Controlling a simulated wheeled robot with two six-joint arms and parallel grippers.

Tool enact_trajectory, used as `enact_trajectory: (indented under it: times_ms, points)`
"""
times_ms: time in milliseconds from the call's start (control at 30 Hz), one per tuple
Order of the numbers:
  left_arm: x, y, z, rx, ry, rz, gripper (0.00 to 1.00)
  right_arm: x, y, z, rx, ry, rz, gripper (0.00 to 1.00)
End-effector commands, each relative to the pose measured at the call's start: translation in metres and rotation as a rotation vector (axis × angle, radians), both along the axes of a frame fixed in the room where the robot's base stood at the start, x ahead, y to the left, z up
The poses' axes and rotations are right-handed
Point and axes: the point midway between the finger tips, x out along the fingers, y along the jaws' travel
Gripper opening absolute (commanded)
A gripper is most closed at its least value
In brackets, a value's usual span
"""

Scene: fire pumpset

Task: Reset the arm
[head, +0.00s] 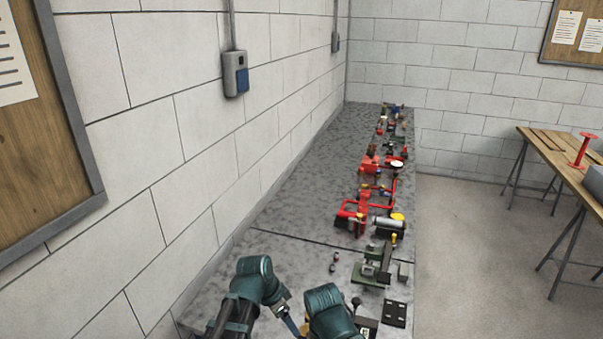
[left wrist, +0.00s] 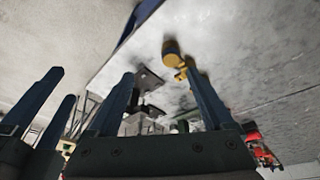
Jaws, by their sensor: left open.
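My left gripper (left wrist: 160,68) is open in the left wrist view, its two dark blue fingers spread with nothing held between them. A yellow-orange part (left wrist: 172,50) shows beyond the right finger, and a dark fitting (left wrist: 148,80) shows between the fingers; both look apart from them. Another pair of blue fingers (left wrist: 64,84) stands at the left of that view, probably my right gripper; its opening is unclear. In the head view my teal arm links are low over the near bench, and the gripper tips are mostly hidden.
A long grey bench (head: 300,185) runs along the block wall. Red pump parts (head: 365,205), a grey cylinder (head: 388,224), a green-grey device (head: 373,268) and a dark plate (head: 395,313) line its right side. The bench's left side is clear. A wooden table (head: 553,152) stands right.

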Motion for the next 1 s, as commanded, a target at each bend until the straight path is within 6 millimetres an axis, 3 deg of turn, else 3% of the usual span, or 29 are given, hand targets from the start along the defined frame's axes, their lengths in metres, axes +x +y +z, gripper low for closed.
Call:
enact_trajectory:
  times_ms: [33,200,400,600,1000]
  points:
    - [-0.02,-0.003,-0.011,0.031,0.041,0.052,0.85,0.0,0.0,-0.008,0.0,0.0,0.0,0.61]
    - [-0.071,-0.001,-0.031,0.175,0.161,0.313,0.85,0.0,0.0,-0.021,0.0,0.0,-0.001,0.61]
    - [-0.107,0.008,-0.04,0.304,0.204,0.562,0.85,0.0,0.0,-0.03,0.0,0.0,-0.001,0.61]
    - [-0.117,0.012,-0.04,0.348,0.204,0.656,0.85,0.0,0.0,-0.031,0.0,0.0,-0.001,0.61]
    - [-0.117,0.012,-0.04,0.348,0.205,0.66,0.85,0.0,0.0,-0.031,0.0,0.0,-0.001,0.61]
